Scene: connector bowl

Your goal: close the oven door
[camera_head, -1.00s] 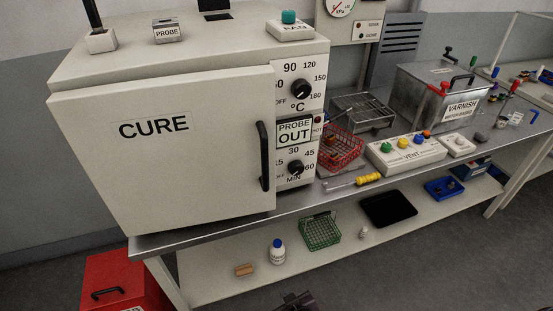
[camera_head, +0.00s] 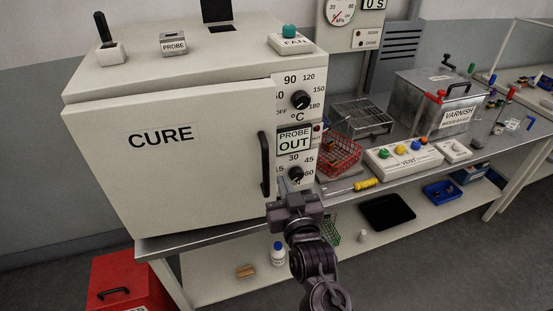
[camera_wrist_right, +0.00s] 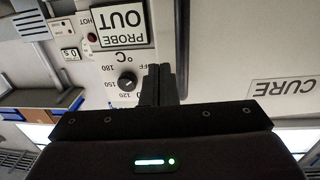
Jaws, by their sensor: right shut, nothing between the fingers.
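The oven is a cream box whose large door (camera_head: 170,175) is marked CURE. The door stands slightly ajar, its handle side out from the body and covering the left edge of the control panel (camera_head: 298,130). A black vertical handle (camera_head: 265,165) is on the door's right side. My right gripper (camera_head: 283,185) is shut and empty, just right of the handle's lower end in the head view. In the right wrist view its fingers (camera_wrist_right: 160,85) appear beside the handle (camera_wrist_right: 182,45); contact cannot be told. The CURE label (camera_wrist_right: 283,90) shows there too. My left gripper is out of view.
The steel bench holds a red wire basket (camera_head: 340,155), a yellow-handled screwdriver (camera_head: 360,185), the VENT button box (camera_head: 403,157) and a VARNISH tank (camera_head: 435,100). A red box (camera_head: 120,280) stands below left. The space in front of the door looks clear.

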